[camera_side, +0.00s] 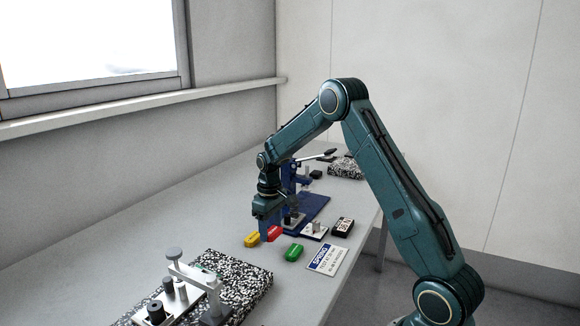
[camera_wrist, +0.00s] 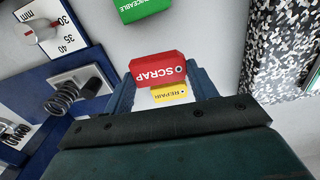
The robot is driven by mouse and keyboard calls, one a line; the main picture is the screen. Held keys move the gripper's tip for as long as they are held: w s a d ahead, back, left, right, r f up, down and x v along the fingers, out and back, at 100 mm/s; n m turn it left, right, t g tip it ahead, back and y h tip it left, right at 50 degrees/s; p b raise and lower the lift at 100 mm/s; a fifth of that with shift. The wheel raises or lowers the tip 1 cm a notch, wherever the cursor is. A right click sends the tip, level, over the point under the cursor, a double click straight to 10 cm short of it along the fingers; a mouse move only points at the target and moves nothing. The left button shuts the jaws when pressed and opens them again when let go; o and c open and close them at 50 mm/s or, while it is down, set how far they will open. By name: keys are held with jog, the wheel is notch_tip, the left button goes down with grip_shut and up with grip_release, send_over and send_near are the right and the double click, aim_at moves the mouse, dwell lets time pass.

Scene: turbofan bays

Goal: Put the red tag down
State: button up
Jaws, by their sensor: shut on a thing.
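The red tag (camera_wrist: 157,70), lettered SCRAP, is between the fingers of my gripper (camera_wrist: 158,90) in the wrist view. In the side view the red tag (camera_side: 273,233) shows beside my gripper (camera_side: 266,218), low over the table. I cannot tell whether the tag touches the table. My gripper is shut on it. The yellow REPAIR tag (camera_side: 252,240) lies on the table just left of my gripper; in the wrist view it (camera_wrist: 170,94) is partly hidden behind the red tag. The green tag (camera_side: 294,252) lies on the table to the right.
A white SPRING card (camera_side: 327,259) lies right of the green tag. A speckled block (camera_side: 245,280) with a metal fixture is in front.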

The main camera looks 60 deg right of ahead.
aim_at(271, 231)
jog(key=shift+f, duration=1.95)
jog(key=shift+f, duration=0.15)
jog(key=o, duration=1)
jog(key=r, duration=1.2)
jog(key=shift+w+d+r, duration=0.1)
jog(key=shift+w+r, duration=0.1)
jog(key=shift+r, duration=0.7)
